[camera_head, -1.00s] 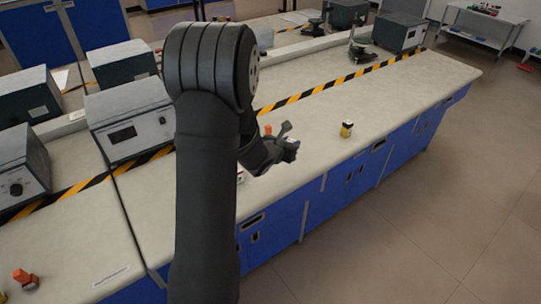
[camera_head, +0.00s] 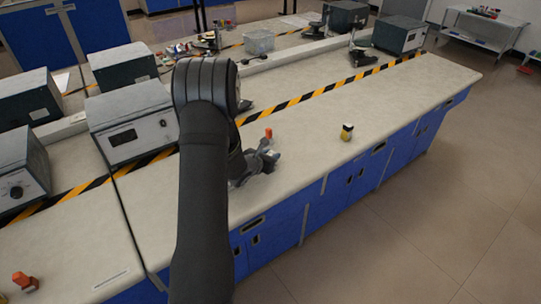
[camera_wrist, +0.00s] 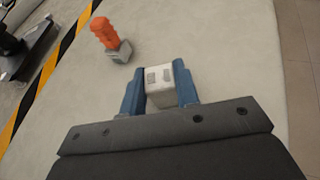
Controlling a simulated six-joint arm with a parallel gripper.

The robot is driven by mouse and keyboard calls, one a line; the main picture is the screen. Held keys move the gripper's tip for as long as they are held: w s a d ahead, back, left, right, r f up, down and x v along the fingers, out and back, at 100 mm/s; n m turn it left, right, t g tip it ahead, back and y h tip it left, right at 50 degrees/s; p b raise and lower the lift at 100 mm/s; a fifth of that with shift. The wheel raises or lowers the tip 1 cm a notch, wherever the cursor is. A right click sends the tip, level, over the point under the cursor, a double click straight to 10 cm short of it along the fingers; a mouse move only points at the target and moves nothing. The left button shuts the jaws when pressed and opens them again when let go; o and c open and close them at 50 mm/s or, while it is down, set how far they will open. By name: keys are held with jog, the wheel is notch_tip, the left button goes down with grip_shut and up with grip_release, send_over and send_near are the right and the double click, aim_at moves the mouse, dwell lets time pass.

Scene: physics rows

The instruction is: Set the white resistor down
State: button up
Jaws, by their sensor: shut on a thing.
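The white resistor (camera_wrist: 158,88) is a small whitish block with two grey patches on it. In the wrist view it sits between the two blue fingers of my gripper (camera_wrist: 159,92), which is shut on it. The bench top shows close around it; I cannot tell whether the block touches the surface. In the head view my gripper (camera_head: 266,158) is low over the near bench, and the block is hidden there.
An orange-topped part with a grey base (camera_wrist: 111,40) stands just ahead and left of my gripper. A yellow and black part (camera_head: 346,132) stands to the right on the bench (camera_head: 400,100). Another orange part (camera_head: 25,281) is at front left. Striped tape (camera_head: 300,98) runs behind.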

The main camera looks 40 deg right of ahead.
jog(key=o, duration=0.5)
jog(key=shift+f, duration=0.15)
jog(key=o, duration=0.5)
jog(key=shift+c, duration=0.2)
jog(key=shift+a+r, duration=0.15)
jog(key=shift+r, duration=0.15)
jog(key=v, duration=0.2)
jog(key=shift+s+a+r, duration=0.15)
jog(key=shift+a, duration=0.2)
notch_tip(320, 180, up, 7)
jog(key=shift+d, duration=0.1)
